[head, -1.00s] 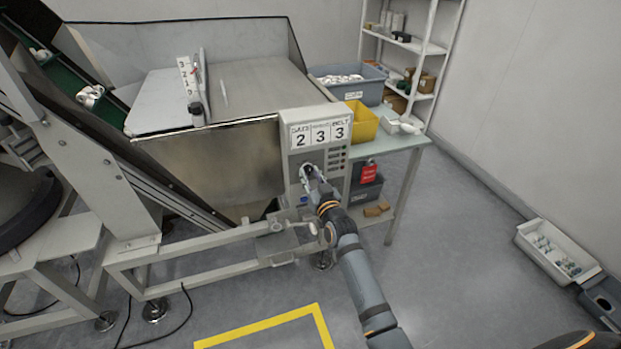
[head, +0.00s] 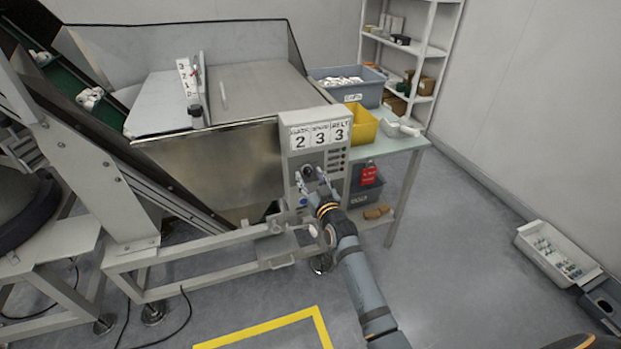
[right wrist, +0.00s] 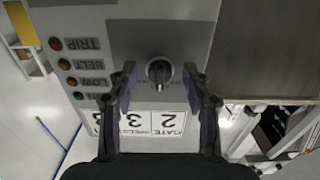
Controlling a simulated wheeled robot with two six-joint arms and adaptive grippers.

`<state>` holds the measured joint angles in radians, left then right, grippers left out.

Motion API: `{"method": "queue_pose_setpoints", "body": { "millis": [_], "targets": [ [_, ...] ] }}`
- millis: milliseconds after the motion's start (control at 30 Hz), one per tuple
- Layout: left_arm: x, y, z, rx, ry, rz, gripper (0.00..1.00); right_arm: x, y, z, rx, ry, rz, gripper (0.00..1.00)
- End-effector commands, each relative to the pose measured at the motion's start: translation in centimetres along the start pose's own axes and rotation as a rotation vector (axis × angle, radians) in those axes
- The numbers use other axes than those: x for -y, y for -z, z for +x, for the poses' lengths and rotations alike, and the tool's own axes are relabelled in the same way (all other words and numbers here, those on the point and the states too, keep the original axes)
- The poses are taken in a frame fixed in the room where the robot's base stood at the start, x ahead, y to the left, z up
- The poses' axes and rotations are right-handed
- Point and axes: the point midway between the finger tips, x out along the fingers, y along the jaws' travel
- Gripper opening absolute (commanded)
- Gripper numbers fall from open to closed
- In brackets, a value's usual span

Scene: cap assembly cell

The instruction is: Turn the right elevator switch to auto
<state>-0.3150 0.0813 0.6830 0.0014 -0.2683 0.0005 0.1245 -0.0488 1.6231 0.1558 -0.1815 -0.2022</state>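The grey control box (head: 292,150) stands at the hopper's right front corner. Its dark rotary switch (head: 308,171) is below the number plates 2, 3, 3. In the right wrist view the switch (right wrist: 159,71) shows upside down, with its handle bar lying along the picture's vertical. Its position marks are too small to read. My right gripper (head: 314,182) is in front of the switch. In the right wrist view my right gripper (right wrist: 159,68) is open, one finger on each side of the switch with gaps, seemingly not touching it. My left gripper is not in view.
Indicator lamps (right wrist: 64,64) labelled TRIP, BELT and LOW are beside the switch. A blue button (head: 303,202) is below it. A side table (head: 405,143) with a yellow bin (head: 361,122) stands right of the box.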

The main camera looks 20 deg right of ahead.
Motion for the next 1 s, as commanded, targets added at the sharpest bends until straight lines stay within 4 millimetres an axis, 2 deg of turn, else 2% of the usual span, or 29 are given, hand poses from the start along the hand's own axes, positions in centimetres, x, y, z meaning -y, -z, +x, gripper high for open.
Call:
{"method": "queue_pose_setpoints", "body": {
  "millis": [167,267,600,700,833,1000],
  "targets": [
    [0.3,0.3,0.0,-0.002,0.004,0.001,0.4,0.0,0.0,-0.1,0.0,0.0,0.0,0.5],
    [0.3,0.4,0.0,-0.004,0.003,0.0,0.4,0.0,-0.1,-1.1,0.001,0.0,0.001,0.5],
    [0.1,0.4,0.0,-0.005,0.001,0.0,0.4,0.0,-0.1,-9.0,0.002,0.0,0.001,0.5],
    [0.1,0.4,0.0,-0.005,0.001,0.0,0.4,0.0,-0.1,-10.6,0.002,0.0,0.001,0.5],
    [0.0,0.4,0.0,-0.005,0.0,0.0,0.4,0.0,-0.1,-11.8,0.001,0.0,0.001,0.5],
    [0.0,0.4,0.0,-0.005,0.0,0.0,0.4,0.0,0.0,-12.1,0.0,0.0,0.0,0.5]
  ]
}}
